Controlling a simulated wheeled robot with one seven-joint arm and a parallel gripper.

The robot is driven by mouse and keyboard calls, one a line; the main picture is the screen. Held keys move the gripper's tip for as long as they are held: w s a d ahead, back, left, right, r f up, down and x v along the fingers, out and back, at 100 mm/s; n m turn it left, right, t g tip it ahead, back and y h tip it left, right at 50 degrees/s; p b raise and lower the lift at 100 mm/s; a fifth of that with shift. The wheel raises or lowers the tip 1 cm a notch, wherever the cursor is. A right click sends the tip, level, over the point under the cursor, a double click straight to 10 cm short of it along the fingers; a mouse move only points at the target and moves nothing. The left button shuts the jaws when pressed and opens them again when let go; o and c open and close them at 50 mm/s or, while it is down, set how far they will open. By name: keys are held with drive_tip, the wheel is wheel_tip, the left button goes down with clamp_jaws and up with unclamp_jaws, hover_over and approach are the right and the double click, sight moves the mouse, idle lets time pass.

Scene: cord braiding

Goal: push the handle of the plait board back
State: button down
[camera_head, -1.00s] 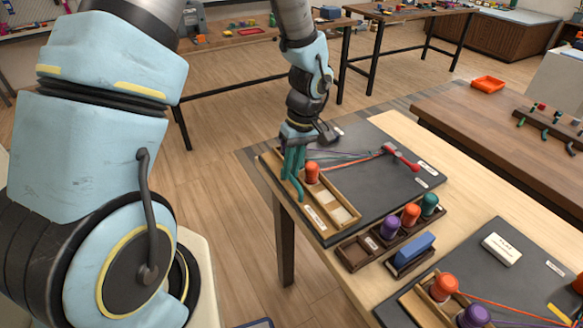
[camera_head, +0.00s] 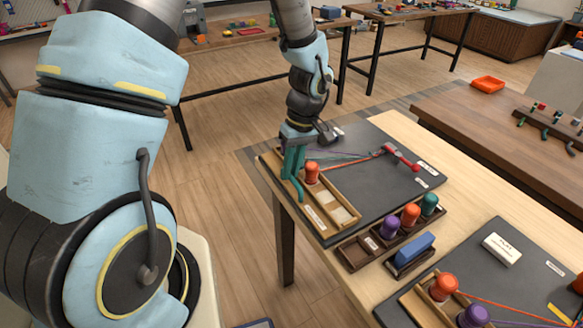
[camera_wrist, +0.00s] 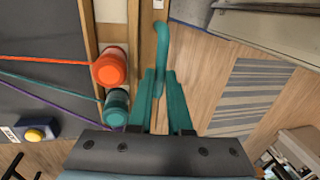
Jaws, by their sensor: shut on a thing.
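The plait board (camera_head: 370,200) is a dark board on the table, with a wooden spool rack (camera_head: 338,208) along its near left edge. A red bar with dark ends (camera_head: 402,158), which looks like the handle, lies at its far right where the cords meet. My gripper (camera_head: 293,168) is at the rack's left end, well away from that bar. In the wrist view its teal fingers (camera_wrist: 161,98) are shut on a teal hooked piece (camera_wrist: 163,40). An orange spool (camera_wrist: 109,67) and a teal spool (camera_wrist: 117,106) stand just beside it. The red bar is outside the wrist view.
A holder with purple, orange and teal spools (camera_head: 411,215) and a blue block (camera_head: 414,250) stand nearer on the table. A second board with spools (camera_head: 480,270) lies at the lower right. The board's front right area is clear.

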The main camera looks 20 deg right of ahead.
sight(309, 164)
drive_tip(key=shift+d, duration=0.1)
drive_tip(key=d, duration=0.2)
drive_tip(key=w+d, duration=0.1)
drive_tip(key=d, duration=0.1)
drive_tip(key=shift+b, duration=0.35)
drive_tip(key=shift+d+r, duration=0.1)
drive_tip(key=shift+d, duration=0.3)
drive_tip(key=c, duration=0.8)
unclamp_jaws()
drive_tip(key=shift+c, duration=0.2)
wheel_tip(309, 164, up, 10)
drive_tip(key=d+b, duration=0.2)
drive_tip(key=shift+w+r+b, duration=0.2)
drive_tip(key=shift+r+b, duration=0.05)
drive_tip(key=shift+b, duration=0.05)
